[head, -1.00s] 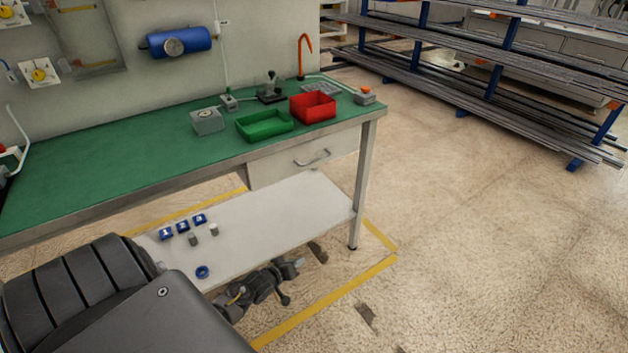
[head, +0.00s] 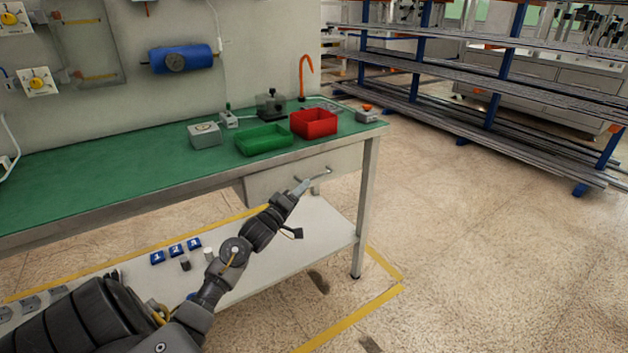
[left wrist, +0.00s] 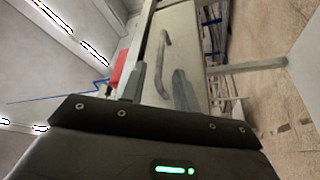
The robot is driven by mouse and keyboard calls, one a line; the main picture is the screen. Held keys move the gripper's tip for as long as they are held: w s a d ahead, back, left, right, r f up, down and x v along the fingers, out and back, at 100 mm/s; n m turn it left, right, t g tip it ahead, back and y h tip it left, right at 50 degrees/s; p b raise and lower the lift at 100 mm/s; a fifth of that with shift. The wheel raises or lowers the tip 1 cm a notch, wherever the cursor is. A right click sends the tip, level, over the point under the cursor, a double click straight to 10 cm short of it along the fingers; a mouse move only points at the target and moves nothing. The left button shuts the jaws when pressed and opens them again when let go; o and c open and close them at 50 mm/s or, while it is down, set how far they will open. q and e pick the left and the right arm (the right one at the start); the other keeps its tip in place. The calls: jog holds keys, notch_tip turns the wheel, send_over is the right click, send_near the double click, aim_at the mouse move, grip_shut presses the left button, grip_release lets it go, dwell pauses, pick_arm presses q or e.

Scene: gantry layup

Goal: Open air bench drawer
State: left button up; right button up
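The air bench drawer (head: 270,186) is a pale grey front under the right end of the green-topped bench (head: 90,180). It looks closed, flush under the top. Its bar handle (head: 322,173) is on the front, partly hidden by my left gripper (head: 307,188). In the left wrist view the handle (left wrist: 163,65) stands ahead, between the lines of the two spread fingers of the left gripper (left wrist: 157,90). The fingers are open and empty, close to the drawer front; I cannot tell if they touch it. My right gripper is not in view.
On the bench stand a green bin (head: 264,141), a red bin (head: 314,123) and small grey devices. The lower shelf (head: 325,238) holds numbered blue blocks (head: 176,250). A bench leg (head: 364,210) is right of the drawer. The floor to the right is clear, before a bar rack (head: 490,115).

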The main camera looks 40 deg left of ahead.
aim_at(314, 178)
pick_arm(q)
jog(key=x, duration=0.5)
jog(key=shift+w+b, duration=0.3)
jog(key=shift+w+r, duration=0.1)
jog(key=shift+w, duration=0.35)
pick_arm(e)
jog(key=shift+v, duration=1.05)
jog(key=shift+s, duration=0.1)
pick_arm(q)
jog(key=c, duration=0.7)
grip_shut()
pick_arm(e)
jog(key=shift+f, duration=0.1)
